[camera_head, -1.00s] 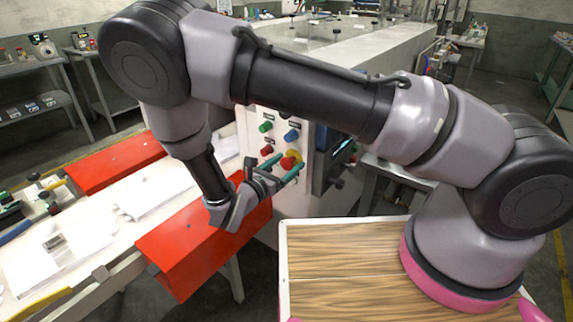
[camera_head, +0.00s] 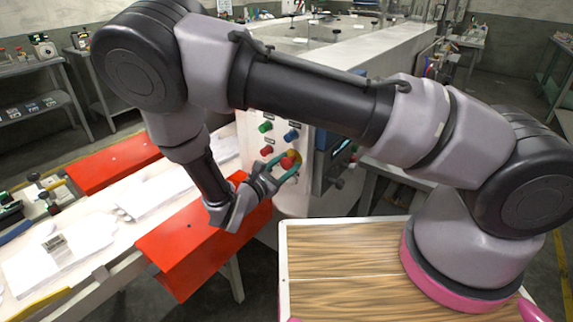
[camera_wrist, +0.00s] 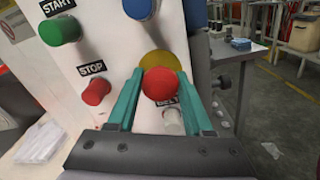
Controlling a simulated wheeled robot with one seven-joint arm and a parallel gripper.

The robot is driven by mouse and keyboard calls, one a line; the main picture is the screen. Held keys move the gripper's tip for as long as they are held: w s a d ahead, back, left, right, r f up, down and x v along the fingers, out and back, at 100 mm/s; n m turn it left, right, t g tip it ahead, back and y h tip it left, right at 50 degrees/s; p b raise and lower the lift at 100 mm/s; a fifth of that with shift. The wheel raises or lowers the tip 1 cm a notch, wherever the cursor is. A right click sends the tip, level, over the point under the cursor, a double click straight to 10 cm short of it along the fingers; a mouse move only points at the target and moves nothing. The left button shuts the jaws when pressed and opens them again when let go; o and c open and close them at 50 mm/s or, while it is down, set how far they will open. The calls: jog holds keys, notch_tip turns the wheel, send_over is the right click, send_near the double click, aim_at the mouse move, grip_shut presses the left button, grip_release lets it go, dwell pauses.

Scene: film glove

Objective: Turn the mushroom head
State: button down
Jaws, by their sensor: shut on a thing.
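The mushroom head (camera_wrist: 160,85) is a round red button in front of a yellow disc (camera_wrist: 160,60) on the white control panel (camera_wrist: 102,40). In the head view the mushroom head (camera_head: 288,162) shows at the tip of my gripper (camera_head: 283,168). In the wrist view my gripper (camera_wrist: 160,95) has its two teal fingers on either side of the mushroom head, shut on it. The finger tips reach the head's left and right edges.
A green START button (camera_wrist: 60,30), a blue button (camera_wrist: 139,8), a red STOP button (camera_wrist: 96,91) and a pale knob (camera_wrist: 173,121) sit close around. A red guard (camera_head: 205,243) on the conveyor lies below my forearm. Wooden board (camera_head: 345,255) is clear.

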jog(key=shift+m, duration=1.2)
jog(key=shift+c, duration=1.5)
grip_release()
jog(key=v, duration=1)
jog(key=shift+s+a, duration=0.25)
jog(key=shift+s, duration=0.05)
